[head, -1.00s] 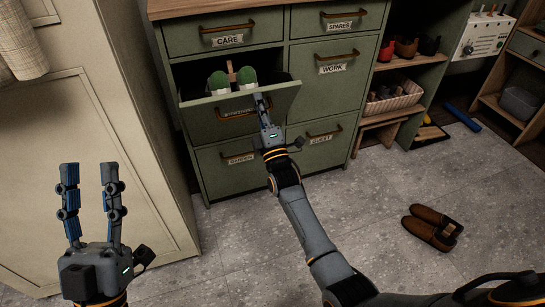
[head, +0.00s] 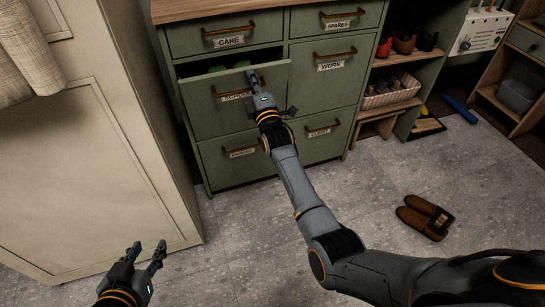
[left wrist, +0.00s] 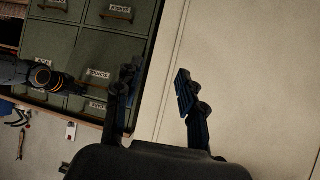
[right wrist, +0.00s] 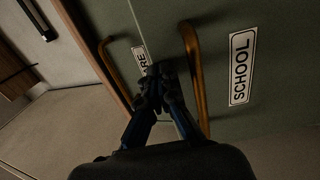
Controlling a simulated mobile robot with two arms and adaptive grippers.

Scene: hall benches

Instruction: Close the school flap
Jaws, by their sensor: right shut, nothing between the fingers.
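The green school flap (head: 210,118) is on the left of the cabinet in the head view. It is tilted slightly outward, with a dark narrow gap along its top edge. Its SCHOOL label and brown handle show in the right wrist view on the flap (right wrist: 285,50). My right gripper (head: 253,80) is shut and empty, with its fingertips at the upper front of the flap, beside the handle; contact is hard to tell. It shows in the right wrist view too (right wrist: 160,75). My left gripper (head: 149,250) is open and empty, low by the beige panel; its fingers (left wrist: 157,85) are apart.
Green things (head: 238,66) show in the gap behind the flap. The care drawer (head: 228,30) above and the work flap (head: 325,80) beside it are closed. A beige cupboard (head: 75,150) stands close on the left. Brown shoes (head: 424,217) lie on the floor at right.

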